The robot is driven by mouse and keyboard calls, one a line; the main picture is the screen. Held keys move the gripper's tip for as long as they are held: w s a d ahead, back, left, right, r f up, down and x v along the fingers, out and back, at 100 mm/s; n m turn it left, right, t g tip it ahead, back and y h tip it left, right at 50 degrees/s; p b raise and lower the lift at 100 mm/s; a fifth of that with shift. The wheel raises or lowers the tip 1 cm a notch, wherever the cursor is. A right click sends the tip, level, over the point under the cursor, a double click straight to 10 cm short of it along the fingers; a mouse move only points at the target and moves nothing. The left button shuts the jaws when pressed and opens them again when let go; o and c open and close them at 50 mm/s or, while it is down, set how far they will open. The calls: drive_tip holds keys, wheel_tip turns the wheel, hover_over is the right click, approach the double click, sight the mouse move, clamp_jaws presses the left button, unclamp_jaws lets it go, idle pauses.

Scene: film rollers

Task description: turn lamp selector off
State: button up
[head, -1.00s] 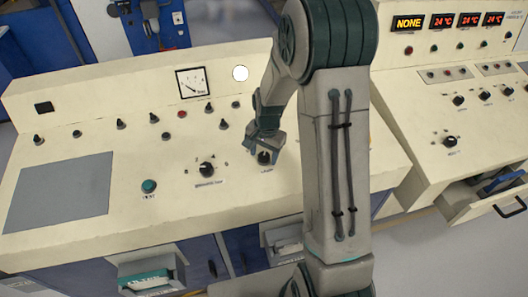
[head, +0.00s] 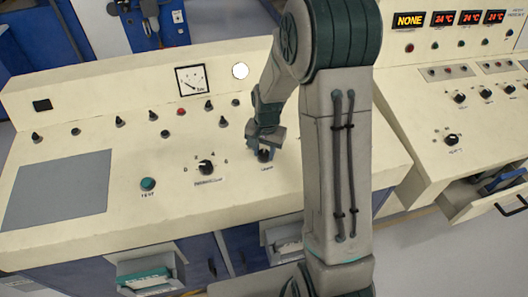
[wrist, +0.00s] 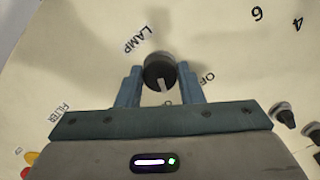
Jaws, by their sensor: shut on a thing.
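The lamp selector (wrist: 159,70) is a round black knob with a pale pointer mark, on the cream sloping console. In the wrist view it sits between the two blue-grey fingers of my gripper (wrist: 160,84), which are shut on it. The pointer mark faces down in that view, towards my gripper's base. The word LAMP is printed at upper left of the knob and OFF, partly covered by a finger, at its right. In the head view my gripper (head: 265,142) reaches down to the selector (head: 265,156), whose top is partly hidden.
A larger black rotary knob (head: 206,168) and a green button (head: 148,184) sit left of the selector. Several small switches and a dial gauge (head: 192,79) are farther up. Another console (head: 450,105) with lit displays stands at right. An open drawer (head: 152,271) juts out below.

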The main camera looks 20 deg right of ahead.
sight(262, 154)
drive_tip(key=n+b, duration=0.2)
drive_tip(key=n, duration=0.3)
drive_tip(key=n+b, duration=0.1)
drive_tip(key=n, duration=0.4)
drive_tip(key=shift+h, duration=0.3)
drive_tip(key=shift+w+a+r, duration=0.1)
drive_tip(key=o, duration=1)
drive_tip(key=shift+c, duration=0.2)
wheel_tip(262, 154, up, 14)
drive_tip(key=b, duration=0.1)
drive_tip(key=shift+s+a, duration=0.2)
drive_tip(key=shift+s, duration=0.1)
drive_tip(key=s+m+t, duration=0.2)
drive_tip(key=s+m, duration=0.1)
drive_tip(key=s, duration=1.7)
drive_tip(key=shift+s+d+t, duration=0.2)
drive_tip(key=shift+s+t, duration=0.1)
drive_tip(key=shift+s, duration=0.05)
